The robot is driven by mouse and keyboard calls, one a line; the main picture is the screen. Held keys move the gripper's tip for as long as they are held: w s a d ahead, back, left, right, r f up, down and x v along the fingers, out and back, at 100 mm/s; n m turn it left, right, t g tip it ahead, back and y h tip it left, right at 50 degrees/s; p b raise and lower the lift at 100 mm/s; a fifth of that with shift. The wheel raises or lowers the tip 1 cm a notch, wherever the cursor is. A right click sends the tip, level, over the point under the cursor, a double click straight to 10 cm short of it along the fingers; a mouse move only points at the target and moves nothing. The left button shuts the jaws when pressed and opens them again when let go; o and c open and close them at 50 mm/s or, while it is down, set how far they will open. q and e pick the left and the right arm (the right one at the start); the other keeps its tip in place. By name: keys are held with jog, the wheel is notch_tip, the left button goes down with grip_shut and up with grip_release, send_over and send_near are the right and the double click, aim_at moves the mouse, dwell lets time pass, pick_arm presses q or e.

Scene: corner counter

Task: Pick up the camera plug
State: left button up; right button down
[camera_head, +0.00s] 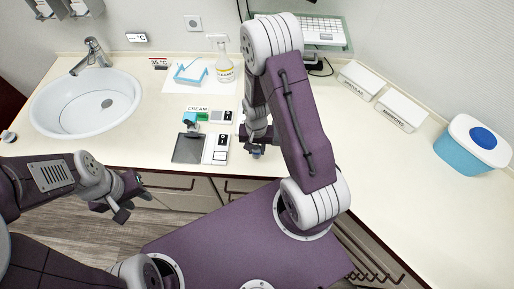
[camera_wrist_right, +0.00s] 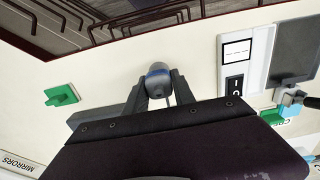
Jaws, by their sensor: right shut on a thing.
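My right gripper (camera_head: 256,150) is low at the counter's front edge, right of the dark pad. In the right wrist view its two fingers (camera_wrist_right: 160,88) are closed on a small, rounded dark grey piece with a blue band (camera_wrist_right: 158,74). This piece appears to be the camera plug; its lower part is hidden between the fingers. A small blue and grey device (camera_head: 190,119), apparently the camera, stands at the back of the dark pad (camera_head: 188,149). My left gripper (camera_head: 134,203) is open and empty, in front of the counter below the sink.
White switch boxes (camera_head: 216,149) stand beside the pad. A green piece (camera_wrist_right: 62,95) lies on the counter. White boxes (camera_head: 402,108) and a blue tub (camera_head: 470,155) stand right.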

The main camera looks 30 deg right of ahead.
jog(key=s+a+r+p, duration=0.3)
jog(key=s+a+r, duration=0.1)
jog(key=s, duration=0.3)
jog(key=shift+s+a+r, duration=0.15)
jog(key=shift+a+r, duration=0.2)
jog(key=shift+r, duration=0.3)
